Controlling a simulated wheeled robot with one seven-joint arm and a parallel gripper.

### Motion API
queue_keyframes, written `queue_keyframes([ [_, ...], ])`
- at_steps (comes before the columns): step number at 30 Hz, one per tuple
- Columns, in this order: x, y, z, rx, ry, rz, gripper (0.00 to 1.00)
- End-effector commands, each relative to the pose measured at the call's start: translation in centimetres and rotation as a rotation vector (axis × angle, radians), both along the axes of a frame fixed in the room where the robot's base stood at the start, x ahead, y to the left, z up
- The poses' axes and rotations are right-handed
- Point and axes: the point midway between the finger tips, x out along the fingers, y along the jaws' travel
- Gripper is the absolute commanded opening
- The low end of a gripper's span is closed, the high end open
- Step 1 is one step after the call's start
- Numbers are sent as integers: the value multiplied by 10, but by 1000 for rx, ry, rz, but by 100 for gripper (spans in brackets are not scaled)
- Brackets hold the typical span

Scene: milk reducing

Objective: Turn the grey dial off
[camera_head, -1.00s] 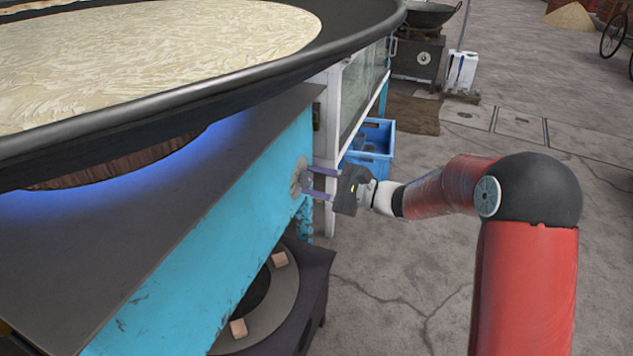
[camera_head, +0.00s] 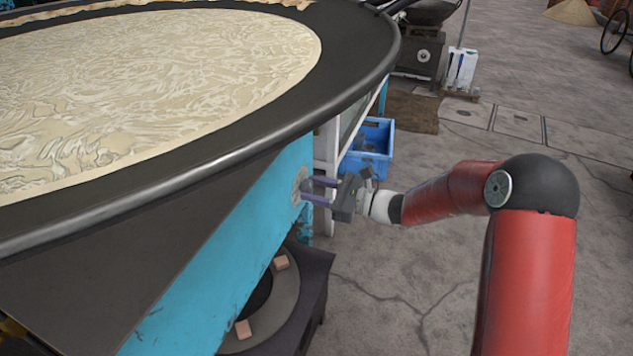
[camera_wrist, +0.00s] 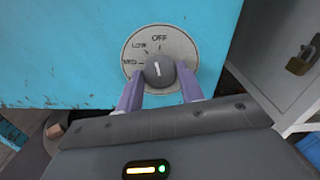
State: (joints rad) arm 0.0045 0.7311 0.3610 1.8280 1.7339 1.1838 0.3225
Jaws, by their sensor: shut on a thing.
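The grey dial (camera_wrist: 158,72) sits on a round pale plate (camera_wrist: 135,50) marked OFF, LOW and MED, on the turquoise panel (camera_wrist: 60,50). Its white mark points up, toward OFF. My gripper (camera_wrist: 160,82) is shut on the dial, with one purple finger on each side of it. In the head view my gripper (camera_head: 309,190) reaches from the right to the plate (camera_head: 300,183) on the turquoise stove side (camera_head: 225,255); the dial itself is hard to make out there. The wide dark pan (camera_head: 375,60) above holds creamy milk (camera_head: 150,90), and no blue glow shows under it.
A burner (camera_head: 265,325) with small blocks stands low, below the panel. A blue crate (camera_head: 370,150) and a white cabinet (camera_head: 327,150) are behind my gripper. A padlock (camera_wrist: 302,60) hangs on the cabinet. The concrete floor at right is open.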

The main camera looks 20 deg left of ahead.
Motion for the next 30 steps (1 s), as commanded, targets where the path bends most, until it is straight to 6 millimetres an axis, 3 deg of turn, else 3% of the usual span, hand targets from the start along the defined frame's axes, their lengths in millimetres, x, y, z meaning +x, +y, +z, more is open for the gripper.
queue_keyframes([
  [12, 0, -1, 1, 15, 203, -1, 15],
  [29, 0, -1, -1, 18, 235, -1, 15],
  [30, 0, -1, -1, 18, 235, -1, 42],
])
